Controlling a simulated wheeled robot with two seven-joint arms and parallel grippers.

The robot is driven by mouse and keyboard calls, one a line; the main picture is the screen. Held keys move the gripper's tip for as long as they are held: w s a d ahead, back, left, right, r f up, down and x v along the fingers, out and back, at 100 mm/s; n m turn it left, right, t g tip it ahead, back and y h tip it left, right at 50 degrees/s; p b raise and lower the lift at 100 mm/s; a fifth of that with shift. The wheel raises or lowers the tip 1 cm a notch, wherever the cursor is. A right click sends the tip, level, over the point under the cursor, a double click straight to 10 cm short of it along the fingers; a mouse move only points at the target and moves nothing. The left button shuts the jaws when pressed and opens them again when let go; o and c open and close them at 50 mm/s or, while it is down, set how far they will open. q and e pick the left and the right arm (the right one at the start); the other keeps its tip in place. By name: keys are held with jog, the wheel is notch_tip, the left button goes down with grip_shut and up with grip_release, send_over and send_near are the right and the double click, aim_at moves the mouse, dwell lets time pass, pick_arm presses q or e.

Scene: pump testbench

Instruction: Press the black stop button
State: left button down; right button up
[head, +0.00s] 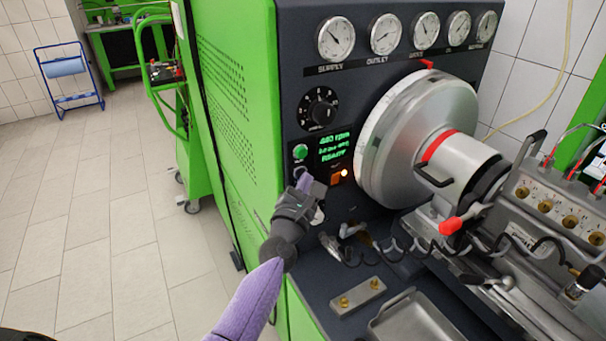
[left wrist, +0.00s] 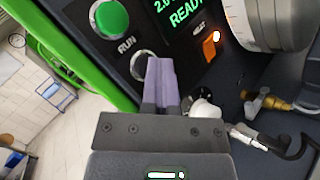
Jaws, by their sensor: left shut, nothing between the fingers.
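The black stop button (head: 299,172) sits below the green RUN button (head: 300,151) on the dark panel of the test bench. In the left wrist view its pale ring (left wrist: 137,67) shows beside the fingertips, which cover part of it. My left gripper (head: 305,182) is shut and empty, its purple fingers together and pointing at the panel. In the left wrist view the fingertips (left wrist: 160,66) overlap the button's right side. I cannot tell whether they touch it. My right gripper is not in view.
A green-lettered display (head: 335,147) and a lit orange switch (head: 338,175) are right of the buttons. A black rotary knob (head: 318,108) is above. The large silver chuck (head: 420,130) juts out at right. Hose fittings (left wrist: 265,102) lie right of the fingers. The floor at left is clear.

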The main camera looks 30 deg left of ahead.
pick_arm(q)
jog(key=shift+s+d, duration=0.4)
jog(key=shift+d, duration=0.25)
jog(key=s+d, duration=0.1)
jog(key=d+p, duration=0.1)
jog(key=d, duration=0.1)
jog(key=s+d+p, duration=0.1)
jog(key=shift+s+d, duration=0.15)
jog(key=shift+s, duration=0.15)
dwell(0.5)
